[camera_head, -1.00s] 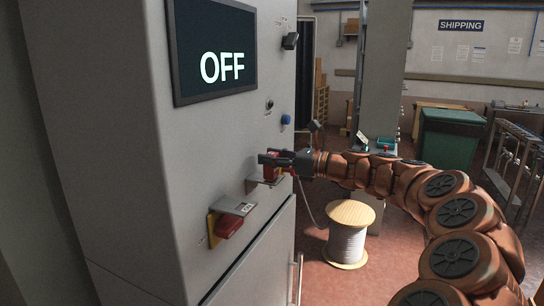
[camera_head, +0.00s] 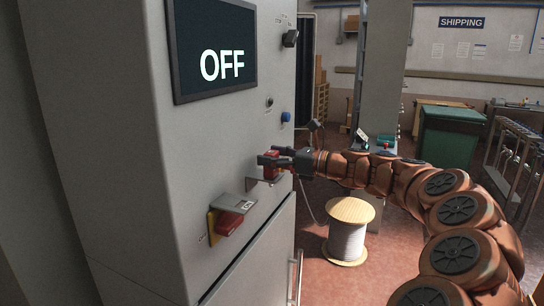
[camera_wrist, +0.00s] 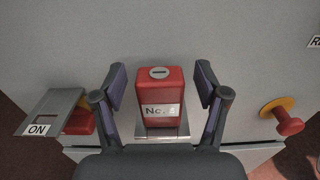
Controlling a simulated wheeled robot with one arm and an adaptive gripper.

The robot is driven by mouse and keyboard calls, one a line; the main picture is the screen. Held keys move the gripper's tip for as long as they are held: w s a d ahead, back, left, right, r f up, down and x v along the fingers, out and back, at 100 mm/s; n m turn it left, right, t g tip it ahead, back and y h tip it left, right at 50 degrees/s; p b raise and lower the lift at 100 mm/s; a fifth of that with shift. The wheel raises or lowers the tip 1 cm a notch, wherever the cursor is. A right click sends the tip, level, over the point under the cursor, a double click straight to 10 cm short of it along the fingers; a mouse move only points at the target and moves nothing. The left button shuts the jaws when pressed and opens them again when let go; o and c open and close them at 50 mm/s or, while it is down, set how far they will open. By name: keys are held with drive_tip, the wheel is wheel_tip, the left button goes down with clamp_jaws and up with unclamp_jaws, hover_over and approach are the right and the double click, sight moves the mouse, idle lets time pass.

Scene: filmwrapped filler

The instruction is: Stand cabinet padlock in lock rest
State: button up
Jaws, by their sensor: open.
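The red padlock (camera_wrist: 160,97) stands upright on a small metal lock rest (camera_wrist: 162,133) on the cabinet front, in the wrist view. It has a white label reading "No." and a grey slot on top. No shackle shows. My gripper (camera_wrist: 160,82) is open, with one finger on each side of the padlock and a visible gap to each. In the head view, my gripper (camera_head: 270,158) is at the cabinet face, and the padlock (camera_head: 272,169) and lock rest (camera_head: 266,181) show partly behind it.
The grey cabinet (camera_head: 130,140) has a screen (camera_head: 215,50) reading OFF. A red switch handle (camera_head: 229,222) with an ON plate (camera_wrist: 50,112) is left of the rest. A red knob (camera_wrist: 288,120) on yellow is to the right. A cable spool (camera_head: 347,240) stands on the floor.

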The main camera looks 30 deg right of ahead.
drive_tip(key=v, duration=1.2)
